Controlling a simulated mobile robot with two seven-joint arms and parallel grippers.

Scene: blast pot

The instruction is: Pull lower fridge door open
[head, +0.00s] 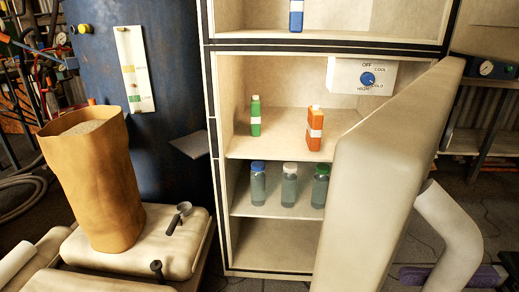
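The lower fridge compartment (265,76) stands open in the middle, with its shelves and contents in plain sight. A large beige rounded panel (380,170), which looks like the lower fridge door, stands swung out at the right toward the camera. Its near edge covers the lower right of the compartment. A curved beige bar (452,232), apparently its handle, sticks out on the panel's right side. I cannot make out either gripper in the head view, and nothing is seen holding the bar.
A green bottle (256,117), an orange bottle (315,130) and several grey bottles (290,187) stand on the fridge shelves. A tan sack (92,180) stands on a beige bench at the left. A purple bar-shaped object (425,275) lies low right, partly hidden.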

